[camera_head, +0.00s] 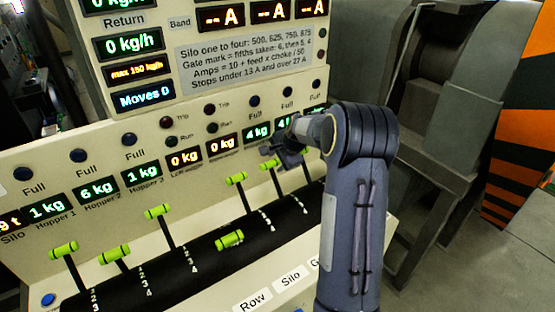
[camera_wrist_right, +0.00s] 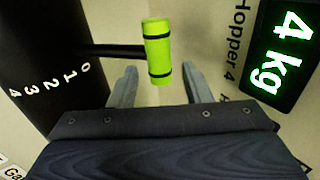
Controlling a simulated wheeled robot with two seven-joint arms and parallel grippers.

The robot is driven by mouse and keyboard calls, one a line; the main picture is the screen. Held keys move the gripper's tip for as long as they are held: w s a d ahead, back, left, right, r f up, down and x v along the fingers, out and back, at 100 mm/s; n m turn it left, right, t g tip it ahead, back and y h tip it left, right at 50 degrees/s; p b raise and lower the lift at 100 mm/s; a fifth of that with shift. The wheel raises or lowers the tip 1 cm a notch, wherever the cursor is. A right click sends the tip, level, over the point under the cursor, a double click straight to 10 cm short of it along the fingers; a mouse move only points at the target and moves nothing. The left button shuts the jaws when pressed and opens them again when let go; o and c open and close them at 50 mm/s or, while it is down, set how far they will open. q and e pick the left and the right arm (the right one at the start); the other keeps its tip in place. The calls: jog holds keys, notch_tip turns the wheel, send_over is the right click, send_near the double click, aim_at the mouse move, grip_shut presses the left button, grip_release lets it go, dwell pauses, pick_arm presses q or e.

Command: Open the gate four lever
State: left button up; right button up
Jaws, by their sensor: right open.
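A row of levers with bright green handles rises from a black curved housing in the head view. My right gripper (camera_head: 285,155) is at the far right of this row, close to a green handle (camera_head: 268,164). In the right wrist view, a green handle with black bands (camera_wrist_right: 158,50) lies just ahead of my open fingers (camera_wrist_right: 160,84), in line with the gap between them. Its black rod (camera_wrist_right: 112,50) comes from the left, near the 0 end of a 0-to-4 scale. A "Hopper 4" label (camera_wrist_right: 238,50) is on the panel beside it. My left gripper is not in view.
Other green handles stand to the left, including one (camera_head: 158,211) and another lower down (camera_head: 229,240). A lit 4 kg display (camera_wrist_right: 286,50) is on the panel close to my right gripper. Grey machinery (camera_head: 445,110) stands right of my arm.

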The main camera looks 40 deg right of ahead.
grip_shut()
